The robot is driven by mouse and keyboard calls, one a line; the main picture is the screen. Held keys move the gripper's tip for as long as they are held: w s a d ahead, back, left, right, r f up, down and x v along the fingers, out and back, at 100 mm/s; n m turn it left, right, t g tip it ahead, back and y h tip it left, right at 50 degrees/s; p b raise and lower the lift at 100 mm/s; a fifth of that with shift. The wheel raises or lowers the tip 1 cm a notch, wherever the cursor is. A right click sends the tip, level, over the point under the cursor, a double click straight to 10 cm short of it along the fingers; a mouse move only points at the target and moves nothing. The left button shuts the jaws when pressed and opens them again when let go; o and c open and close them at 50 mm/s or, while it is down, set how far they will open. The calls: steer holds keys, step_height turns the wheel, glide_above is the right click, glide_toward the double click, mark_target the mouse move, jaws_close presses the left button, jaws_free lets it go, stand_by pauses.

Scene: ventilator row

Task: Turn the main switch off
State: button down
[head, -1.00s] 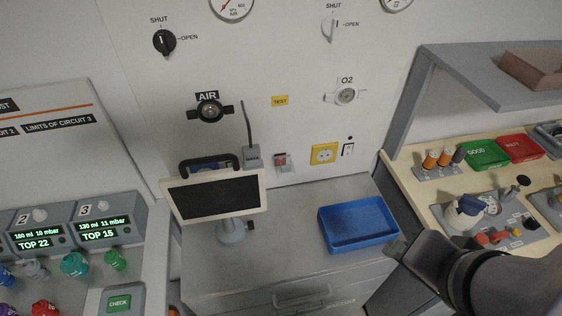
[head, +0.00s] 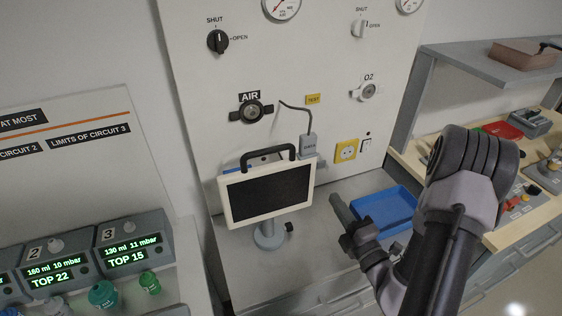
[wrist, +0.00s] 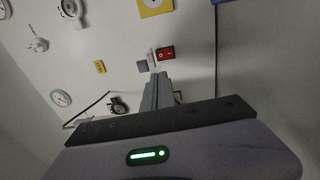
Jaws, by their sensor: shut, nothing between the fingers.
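A red rocker switch (wrist: 167,53) with white marks is on the pale wall panel in the wrist view. It lies just beyond my fingertips, slightly to one side, with a small gap seeming to remain. Which way the rocker is tipped is too small to tell. I cannot make the switch out in the head view, where the grey box with a cable (head: 308,143) stands in that area. My gripper (head: 336,198) is shut and empty, over the bench in front of the panel. Its narrow fingers (wrist: 157,82) point at the panel in the wrist view.
A yellow socket (head: 346,150) and a black-and-white switch (head: 366,145) are on the panel. A monitor (head: 268,194) on a stand is left of my gripper. A blue tray (head: 385,208) lies right of it. The AIR valve (head: 251,112) and O2 valve (head: 367,91) are above.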

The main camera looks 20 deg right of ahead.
steer(key=w+r, duration=0.1)
steer(key=w, duration=1.2)
steer(key=shift+w+r+b, duration=0.25)
steer(key=shift+w+b, duration=0.05)
steer(key=shift+b, duration=0.15)
